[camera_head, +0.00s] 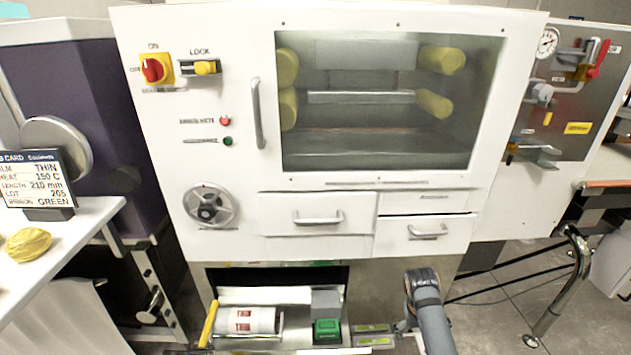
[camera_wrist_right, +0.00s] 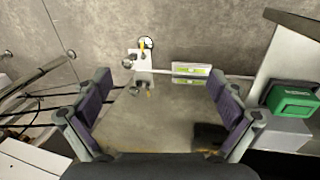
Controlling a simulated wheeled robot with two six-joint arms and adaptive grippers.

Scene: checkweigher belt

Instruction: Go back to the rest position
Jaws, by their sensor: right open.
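My right arm comes up from the lower edge of the head view, in front of the machine's lower front, right of the open lower compartment. Its gripper (camera_wrist_right: 160,112) shows in the right wrist view with its two dark-padded fingers wide apart and nothing between them. Beyond the fingers are a grey surface and a small fitting with a yellow part and a round dial (camera_wrist_right: 146,44). My left arm and gripper are not in view.
A white machine (camera_head: 240,230) with a glass window and drawers fills the middle. Its lower compartment holds a white roll (camera_head: 247,320) and a green block (camera_head: 327,328), which also shows in the wrist view (camera_wrist_right: 292,101). A card stand (camera_head: 38,178) and yellow item (camera_head: 28,244) are on the left table.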

